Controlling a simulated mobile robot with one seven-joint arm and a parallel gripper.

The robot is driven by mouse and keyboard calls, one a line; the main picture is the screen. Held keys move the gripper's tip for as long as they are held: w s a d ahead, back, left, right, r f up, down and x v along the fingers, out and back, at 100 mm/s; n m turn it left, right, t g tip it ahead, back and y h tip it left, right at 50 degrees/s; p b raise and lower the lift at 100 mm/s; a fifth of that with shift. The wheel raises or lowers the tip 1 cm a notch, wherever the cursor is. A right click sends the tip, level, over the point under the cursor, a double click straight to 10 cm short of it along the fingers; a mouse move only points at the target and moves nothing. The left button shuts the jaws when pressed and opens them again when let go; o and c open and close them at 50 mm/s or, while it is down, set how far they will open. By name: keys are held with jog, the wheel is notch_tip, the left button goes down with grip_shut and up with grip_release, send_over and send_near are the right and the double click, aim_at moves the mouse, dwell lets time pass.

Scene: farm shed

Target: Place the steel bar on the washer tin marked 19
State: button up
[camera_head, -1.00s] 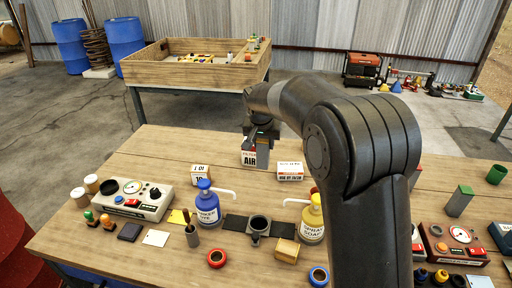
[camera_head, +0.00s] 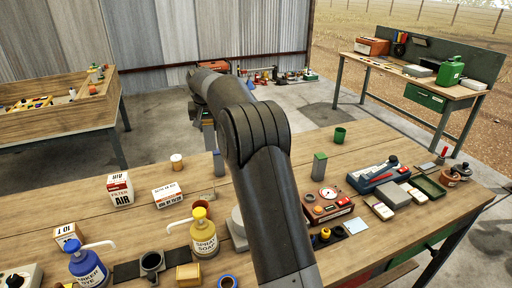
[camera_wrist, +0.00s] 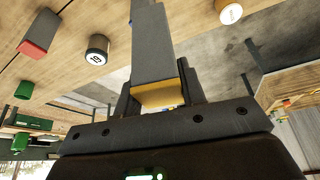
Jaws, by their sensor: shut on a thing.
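My gripper (camera_wrist: 160,100) is shut on a grey steel bar (camera_wrist: 151,35) with a yellow end by the fingers. In the wrist view the bar runs away from the fingers over the wooden table. A short tin (camera_wrist: 97,49) with a pale lid and dark side stands to the left of the bar there; its two-digit mark looks like 10 or 19, and I cannot tell which. A second tin, orange with a pale lid (camera_wrist: 229,11), stands to the right; it also shows in the head view (camera_head: 176,162). The bar is apart from both tins. My arm hides part of the table.

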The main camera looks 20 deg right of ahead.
jog(key=s+d+r+m, duration=0.1)
jog(key=d+r+m, duration=0.15)
jog(key=d, duration=2.65)
jog(key=shift+n+h, duration=0.25)
jog(key=shift+h, duration=0.05)
jog(key=shift+w+a+f, duration=1.3)
jog(key=shift+w+f, duration=0.05)
jog(key=shift+f, duration=0.4)
jog(key=shift+w+a+f, duration=1.3)
jog(key=shift+f, duration=0.4)
jog(key=shift+w+a+f, duration=1.3)
jog(key=shift+w+f, duration=0.05)
jog(key=shift+f, duration=0.4)
jog(key=o, duration=1.2)
jog(key=shift+f, duration=0.15)
jog(key=shift+c, duration=0.2)
